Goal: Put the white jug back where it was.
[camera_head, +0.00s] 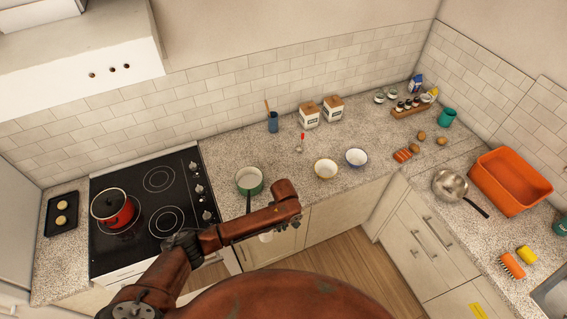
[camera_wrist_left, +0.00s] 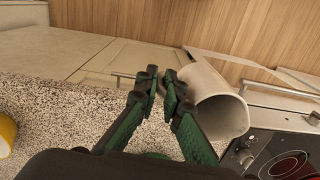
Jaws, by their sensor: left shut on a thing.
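The white jug (camera_wrist_left: 222,108) is in my left gripper (camera_wrist_left: 161,82), whose green and black fingers are shut on its handle side in the left wrist view. Its open mouth faces the lower right of that view. A small part of the jug (camera_head: 266,237) shows below my left wrist in the head view, in front of the counter's front edge. My arm hides the gripper and most of the jug there. My right gripper is not in view.
The counter (camera_head: 225,150) holds a green saucepan (camera_head: 249,180), two bowls (camera_head: 326,169) (camera_head: 356,157), a blue utensil cup (camera_head: 273,122) and two canisters (camera_head: 309,113) (camera_head: 333,108). A red pot (camera_head: 112,208) stands on the black cooktop (camera_head: 160,178). The counter between the saucepan and bowls is mostly clear.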

